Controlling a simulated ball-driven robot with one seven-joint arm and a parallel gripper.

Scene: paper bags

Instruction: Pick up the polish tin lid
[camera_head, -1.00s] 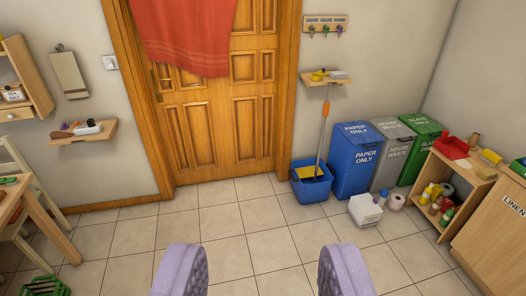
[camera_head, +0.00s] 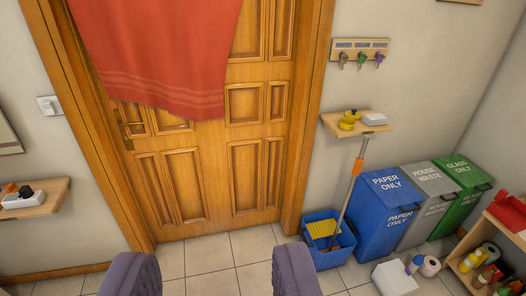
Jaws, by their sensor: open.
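I cannot make out a polish tin lid for certain. The left wall shelf (camera_head: 32,205) holds a white tray-like item (camera_head: 22,200) with a small black thing (camera_head: 25,191) and an orange-brown thing (camera_head: 9,188); they are too small to name surely. The right wall shelf (camera_head: 358,126) holds a yellow item (camera_head: 349,120) and a white block (camera_head: 374,119). My gripper (camera_head: 212,272) is open and empty, its two purple-grey fingers wide apart at the bottom of the view, well short of both shelves.
A wooden door (camera_head: 200,190) with a red cloth (camera_head: 160,55) stands ahead. At right are a blue bucket (camera_head: 325,259) with a mop, a blue bin (camera_head: 380,215), a grey bin (camera_head: 425,187), a green bin (camera_head: 462,180) and a white box (camera_head: 395,279). The tiled floor (camera_head: 210,256) before the door is clear.

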